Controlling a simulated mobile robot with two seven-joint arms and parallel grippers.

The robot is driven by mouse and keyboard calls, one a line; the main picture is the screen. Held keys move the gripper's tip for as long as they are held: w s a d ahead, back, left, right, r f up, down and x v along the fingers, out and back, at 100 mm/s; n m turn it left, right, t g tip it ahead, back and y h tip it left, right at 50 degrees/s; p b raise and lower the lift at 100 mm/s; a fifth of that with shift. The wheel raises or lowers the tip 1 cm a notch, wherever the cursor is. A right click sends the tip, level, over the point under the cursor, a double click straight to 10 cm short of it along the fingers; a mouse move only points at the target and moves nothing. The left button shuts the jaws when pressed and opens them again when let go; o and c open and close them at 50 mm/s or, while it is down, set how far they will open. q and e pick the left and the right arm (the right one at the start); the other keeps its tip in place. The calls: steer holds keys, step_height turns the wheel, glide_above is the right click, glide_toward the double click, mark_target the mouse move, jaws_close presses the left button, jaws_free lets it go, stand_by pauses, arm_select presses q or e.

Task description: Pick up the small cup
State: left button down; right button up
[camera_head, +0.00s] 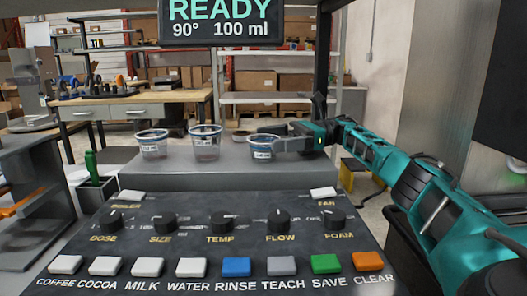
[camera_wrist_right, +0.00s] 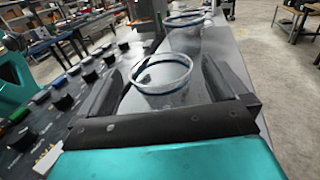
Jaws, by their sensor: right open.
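Three clear cups with blue rims and white labels stand upright in a row on the grey ledge: a left cup (camera_head: 152,144), a middle cup (camera_head: 205,143) and a right cup (camera_head: 262,149). The middle one looks tallest; the label text is too small to read. My right gripper (camera_head: 280,142) is at the right cup, coming from the right. In the right wrist view, the right gripper (camera_wrist_right: 162,72) is open with its fingers on both sides of the right cup (camera_wrist_right: 163,92), with gaps visible. The middle cup (camera_wrist_right: 186,38) stands beyond it. My left gripper is not in view.
A dark control panel (camera_head: 190,238) with knobs and coloured buttons lies in front of the ledge (camera_head: 160,180). A display (camera_head: 222,22) reading READY, 90°, 100 ml hangs above. A green bottle (camera_head: 91,165) stands left of the ledge. A workbench (camera_head: 140,103) is behind.

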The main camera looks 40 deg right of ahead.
mark_target(264, 139)
steer(key=shift+x, duration=1.5)
steer(key=c, duration=1.1)
